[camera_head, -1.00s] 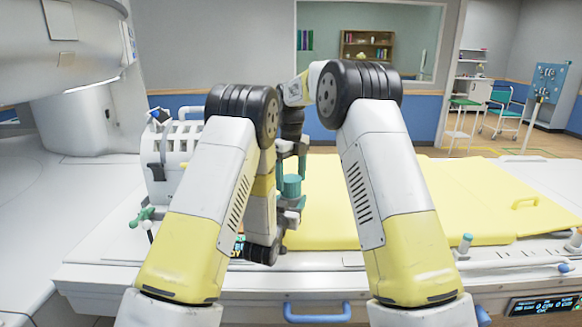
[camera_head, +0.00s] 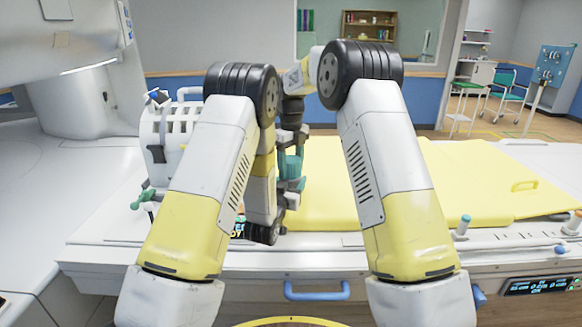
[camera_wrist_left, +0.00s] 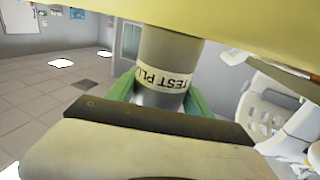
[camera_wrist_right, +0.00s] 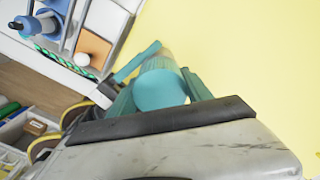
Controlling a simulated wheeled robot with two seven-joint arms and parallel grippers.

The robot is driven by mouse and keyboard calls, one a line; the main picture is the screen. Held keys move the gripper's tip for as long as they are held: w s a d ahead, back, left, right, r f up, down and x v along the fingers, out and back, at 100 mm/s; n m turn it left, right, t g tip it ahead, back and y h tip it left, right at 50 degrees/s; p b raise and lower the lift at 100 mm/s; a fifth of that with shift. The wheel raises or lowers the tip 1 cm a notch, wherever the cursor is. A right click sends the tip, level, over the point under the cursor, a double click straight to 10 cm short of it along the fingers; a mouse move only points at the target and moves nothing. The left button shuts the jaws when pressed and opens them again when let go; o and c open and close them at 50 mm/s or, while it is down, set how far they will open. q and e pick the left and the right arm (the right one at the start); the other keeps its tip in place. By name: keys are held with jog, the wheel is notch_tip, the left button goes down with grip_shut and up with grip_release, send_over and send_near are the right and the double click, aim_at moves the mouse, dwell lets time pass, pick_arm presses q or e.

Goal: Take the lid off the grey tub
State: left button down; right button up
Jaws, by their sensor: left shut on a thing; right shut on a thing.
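In the left wrist view a grey cylinder (camera_wrist_left: 165,65), which I take for the tub, bears a pale label reading "TEST PL…". It sits between the green fingers of my left gripper (camera_wrist_left: 160,95), which is shut on it. In the right wrist view a teal round piece (camera_wrist_right: 160,85), apparently the lid, sits between the teal fingers of my right gripper (camera_wrist_right: 165,90), which is shut on it. In the head view my right gripper (camera_head: 290,168) shows between my forearms. My left gripper is mostly hidden there. I cannot tell whether lid and tub touch.
A yellow padded table (camera_head: 450,185) extends to the right behind my arms. A white slotted frame (camera_head: 165,135) stands on its left end, beside a small green fitting (camera_head: 143,198). A blue handle (camera_head: 317,291) is on the front side. The right pad is largely clear.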

jog(key=n, duration=1.8)
jog(key=shift+w, duration=0.1)
jog(key=n, duration=0.4)
jog(key=shift+r+n, duration=0.1)
jog(key=shift+n, duration=0.3)
jog(key=n, duration=0.6)
jog(key=shift+n, duration=0.3)
jog(key=n, duration=0.6)
jog(key=shift+n, duration=0.4)
jog(key=n, duration=0.4)
jog(key=shift+n, duration=0.3)
jog(key=n, duration=0.6)
jog(key=shift+n, duration=0.4)
jog(key=n, duration=0.6)
jog(key=shift+r, duration=0.1)
jog(key=shift+r, duration=0.1)
jog(key=shift+r, duration=1)
